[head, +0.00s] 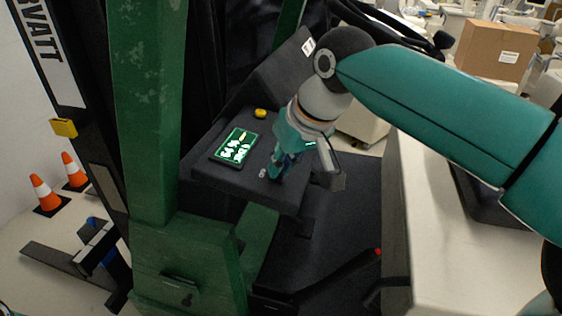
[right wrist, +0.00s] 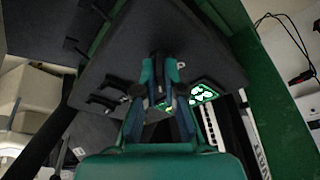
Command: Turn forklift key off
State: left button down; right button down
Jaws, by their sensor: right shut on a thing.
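The forklift's dark console (head: 215,178) carries a lit green-and-white display (head: 234,147). My right gripper (head: 273,174) reaches down onto the console just right of the display, its fingers close together at the key. The key itself is mostly hidden between the fingers, so I cannot tell which way it is turned. A small pale mark (head: 262,173) shows beside the fingertips. In the right wrist view the fingers (right wrist: 160,66) meet the console (right wrist: 120,60), and the display (right wrist: 201,93) is partly visible and lit. My left gripper is not in view.
A yellow button (head: 260,113) sits on the console behind the display. The green forklift mast (head: 150,110) stands left of it. A white-topped counter (head: 450,240) is close on the right, under my arm. Orange cones (head: 45,194) stand at far left.

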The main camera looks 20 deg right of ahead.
jog(key=n, duration=0.2)
jog(key=n+y+p, duration=0.1)
jog(key=n, duration=0.2)
jog(key=shift+d+r+n+g, duration=0.1)
jog(key=shift+d+n+g, duration=0.05)
jog(key=shift+n+g, duration=0.15)
jog(key=shift+w+n+g+y+p, duration=0.1)
jog(key=shift+n+g+y+p, duration=0.25)
jog(key=shift+n, duration=0.65)
jog(key=shift+n+g+y+p, duration=0.15)
jog(key=shift+n+p, duration=0.25)
jog(key=shift+n, duration=0.6)
jog(key=c, duration=1.3)
grip_release()
jog(key=v, duration=1.1)
jog(key=shift+d+r, duration=0.25)
jog(key=shift+d, duration=0.05)
